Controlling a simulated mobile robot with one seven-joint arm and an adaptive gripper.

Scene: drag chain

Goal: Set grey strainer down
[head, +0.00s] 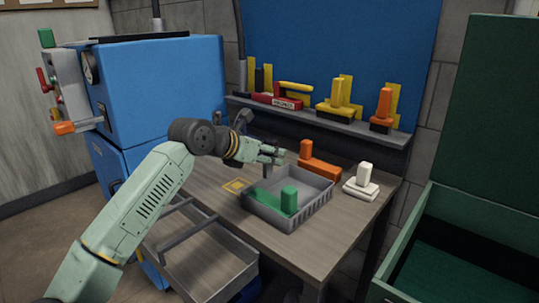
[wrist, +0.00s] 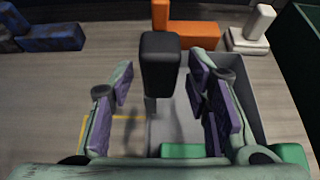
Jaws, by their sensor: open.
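The grey strainer (head: 264,211) is an open slotted basket standing on the wooden table (head: 322,242), with a green block (head: 289,199) inside it. Its grey wall also shows at the right in the wrist view (wrist: 246,92). My gripper (head: 271,154) is over the strainer's far left side. In the wrist view my gripper (wrist: 163,72) has its fingers spread either side of a dark upright handle (wrist: 160,62), with gaps on both sides. The handle's lower end shows only partly, so I cannot tell exactly how it joins the strainer. A yellow outline (head: 235,186) is left of the strainer.
An orange block (head: 318,168) and a white block (head: 361,187) stand behind and right of the strainer. An open drawer (head: 205,260) juts out in front. A shelf (head: 330,119) with several tools is behind. A green bin (head: 420,245) is at the right.

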